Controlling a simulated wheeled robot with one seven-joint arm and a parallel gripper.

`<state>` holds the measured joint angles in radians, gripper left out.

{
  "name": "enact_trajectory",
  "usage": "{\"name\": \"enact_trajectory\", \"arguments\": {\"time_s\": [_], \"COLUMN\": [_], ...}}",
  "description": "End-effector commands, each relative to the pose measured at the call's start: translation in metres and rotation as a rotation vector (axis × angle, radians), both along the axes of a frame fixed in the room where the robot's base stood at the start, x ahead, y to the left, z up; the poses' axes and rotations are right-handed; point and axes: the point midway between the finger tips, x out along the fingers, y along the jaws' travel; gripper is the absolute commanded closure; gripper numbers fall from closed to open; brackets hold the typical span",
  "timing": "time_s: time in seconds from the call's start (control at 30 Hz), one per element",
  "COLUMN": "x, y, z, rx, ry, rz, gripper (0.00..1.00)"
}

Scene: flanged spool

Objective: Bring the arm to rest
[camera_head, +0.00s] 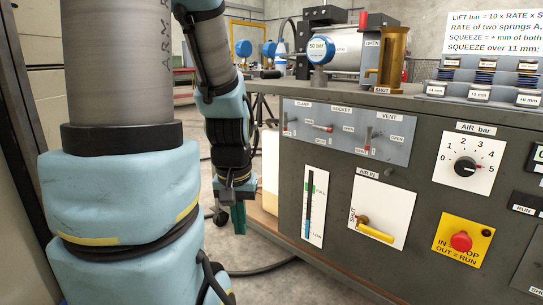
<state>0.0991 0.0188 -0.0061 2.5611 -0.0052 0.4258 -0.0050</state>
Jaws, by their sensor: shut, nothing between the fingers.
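My gripper (238,218) hangs at the end of my blue and black arm, left of the centre of the picture. Its teal fingers point down and are shut with nothing between them. It is in front of the left end of a grey machine bench (284,200) and below the bench top, apart from it as far as this view shows. My arm comes down from the top of the picture, beside my large blue and grey links at the left.
The bench front carries a lever panel (345,130), a yellow air lever (376,235), a dial (465,167) and a red stop button (461,241). A cable (262,269) lies on the floor.

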Motion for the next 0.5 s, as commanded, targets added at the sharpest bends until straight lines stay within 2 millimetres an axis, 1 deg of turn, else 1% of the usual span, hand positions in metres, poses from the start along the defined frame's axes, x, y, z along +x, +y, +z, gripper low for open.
{"name": "enact_trajectory", "arguments": {"time_s": [0.03, 0.27, 0.37, 0.47, 0.5], "x": [-0.001, 0.0, 0.001, 0.001, 0.001], "y": [0.001, -0.001, -0.001, -0.001, -0.001], "z": [0.015, 0.055, 0.076, 0.104, 0.116], "rx": [0.0, 0.0, 0.0, 0.0, 0.0], "ry": [0.001, -0.001, -0.002, -0.002, -0.003], "rz": [0.002, -0.003, -0.003, -0.004, -0.004], "gripper": [1.0, 1.0, 1.0, 1.0, 1.0]}}
